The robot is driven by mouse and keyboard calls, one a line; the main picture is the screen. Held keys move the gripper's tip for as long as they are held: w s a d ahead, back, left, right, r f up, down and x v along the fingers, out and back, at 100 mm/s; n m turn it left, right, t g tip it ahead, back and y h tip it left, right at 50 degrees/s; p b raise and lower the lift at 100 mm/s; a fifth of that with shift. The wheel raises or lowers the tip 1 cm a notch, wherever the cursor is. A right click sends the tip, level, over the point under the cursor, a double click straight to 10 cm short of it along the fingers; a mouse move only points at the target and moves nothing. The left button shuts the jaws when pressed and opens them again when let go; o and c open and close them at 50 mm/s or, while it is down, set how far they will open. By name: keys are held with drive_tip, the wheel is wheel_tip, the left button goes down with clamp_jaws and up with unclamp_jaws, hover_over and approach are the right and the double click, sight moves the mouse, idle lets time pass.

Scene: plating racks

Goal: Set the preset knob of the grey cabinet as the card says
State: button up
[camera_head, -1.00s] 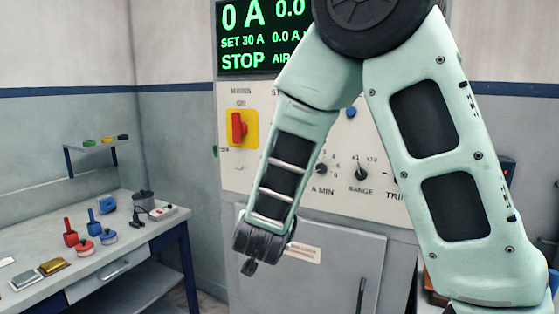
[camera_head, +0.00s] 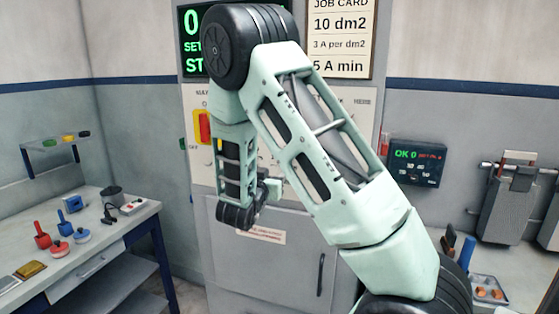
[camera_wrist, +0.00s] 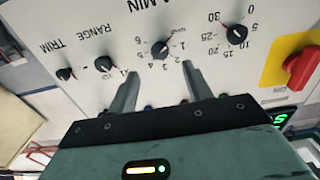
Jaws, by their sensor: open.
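The grey cabinet (camera_head: 275,262) stands in the middle of the head view, its panel partly behind my arm. In the wrist view the panel is upside down. The A MIN knob (camera_wrist: 160,48) is black with a white pointer toward the picture's upper right, and numbers around it. My gripper (camera_wrist: 161,72) is open and empty, its fingers apart below this knob in the picture; contact cannot be told. The job card (camera_head: 341,40) reads 10 dm2, 3 A per dm2, 5 A min. The green-lettered display (camera_head: 192,45) is mostly hidden by my arm.
Beside the A MIN knob are a 0–30 knob (camera_wrist: 237,35), the RANGE knob (camera_wrist: 103,65), the TRIM knob (camera_wrist: 65,74) and a red mains switch (camera_wrist: 301,66). A workbench (camera_head: 100,262) with tools stands left. A small OK display (camera_head: 416,160) is right.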

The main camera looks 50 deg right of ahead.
sight(280, 166)
drive_tip(key=p+x, duration=0.2)
drive_tip(key=x, duration=0.5)
drive_tip(key=shift+d+p, duration=0.15)
drive_tip(key=shift+p, duration=0.15)
